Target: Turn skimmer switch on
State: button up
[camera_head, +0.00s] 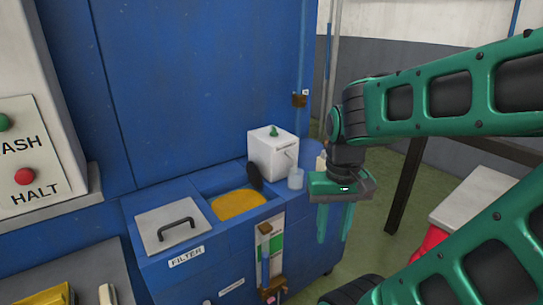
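A white box (273,156), which looks like the skimmer unit, stands on the back edge of the blue tank. A small green knob or switch (274,131) sits on its top; I cannot tell whether it is on or off. A dark disc (255,176) hangs at the box's left side over yellow-orange liquid (238,204). My gripper (334,236) is right of and nearer than the box, apart from it. Its two teal fingers point down with a gap between them, and nothing shows in the gap.
A metal lid with a black handle (173,226) lies on the tank's left, above a FILTER label (187,257). A panel with WASH and HALT buttons (24,176) is at far left. A dark-legged table stands behind my arm.

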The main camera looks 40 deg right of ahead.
aim_at(274, 133)
jog(key=u, duration=1.3)
jog(key=k, duration=0.65)
jog(key=z, duration=1.35)
jog(key=i, duration=1.05)
